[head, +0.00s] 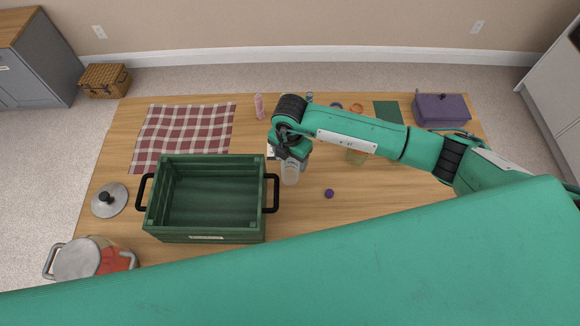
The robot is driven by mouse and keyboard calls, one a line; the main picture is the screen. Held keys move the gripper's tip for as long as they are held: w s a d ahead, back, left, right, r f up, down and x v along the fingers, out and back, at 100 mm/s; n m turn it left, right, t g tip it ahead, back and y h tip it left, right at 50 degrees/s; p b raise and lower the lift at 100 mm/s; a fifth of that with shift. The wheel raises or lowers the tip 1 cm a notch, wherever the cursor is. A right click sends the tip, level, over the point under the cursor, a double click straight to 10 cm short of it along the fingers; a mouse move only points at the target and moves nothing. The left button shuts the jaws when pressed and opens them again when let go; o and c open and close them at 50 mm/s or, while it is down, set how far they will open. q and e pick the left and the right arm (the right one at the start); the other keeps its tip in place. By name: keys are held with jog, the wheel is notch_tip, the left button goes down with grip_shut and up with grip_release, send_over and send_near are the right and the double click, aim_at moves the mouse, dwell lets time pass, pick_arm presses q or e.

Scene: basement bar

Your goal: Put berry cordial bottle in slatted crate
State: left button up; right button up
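The green slatted crate (208,238) stands on the table left of centre, with a black handle at each end. It looks empty inside. My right gripper (290,166) points down just right of the crate, at a pale, clear-looking vessel (290,176). Its fingers are too small and hidden to tell whether they grip this vessel. A small pink bottle-shaped thing (259,106) stands upright behind the gripper. I cannot tell which of these two is the berry cordial bottle. My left gripper is not in view.
A checked cloth (185,135) lies behind the crate. A lid (110,200) and a pot (78,260) are to its left. A small purple round thing (329,193) lies right of the gripper. A purple box (441,109) stands back right. My arm hides several small things.

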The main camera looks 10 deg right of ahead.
grip_shut()
jog(key=shift+r, duration=0.1)
